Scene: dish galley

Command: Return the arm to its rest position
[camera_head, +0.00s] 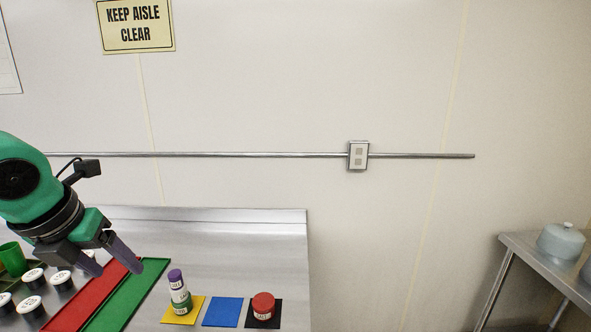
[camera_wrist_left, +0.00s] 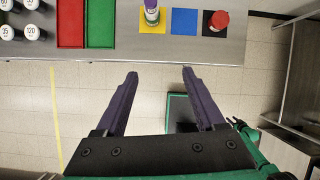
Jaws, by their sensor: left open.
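My left arm comes in from the left in the head view. Its gripper (camera_head: 118,261) is open and empty, with purple fingers above the left part of the steel counter. In the left wrist view the two fingers of the left gripper (camera_wrist_left: 158,75) are spread wide with nothing between them. They point toward the counter's front edge, with floor showing between and below them. My right gripper is in neither view.
The steel counter (camera_head: 240,252) holds a red tray (camera_head: 98,292), a green tray (camera_head: 130,296), and several white-lidded jars. A purple-topped stack (camera_head: 179,293) stands on a yellow mat (camera_head: 196,306). A blue mat (camera_head: 222,312) is bare; a red-lidded jar (camera_head: 263,305) sits on a black mat (camera_head: 276,321).

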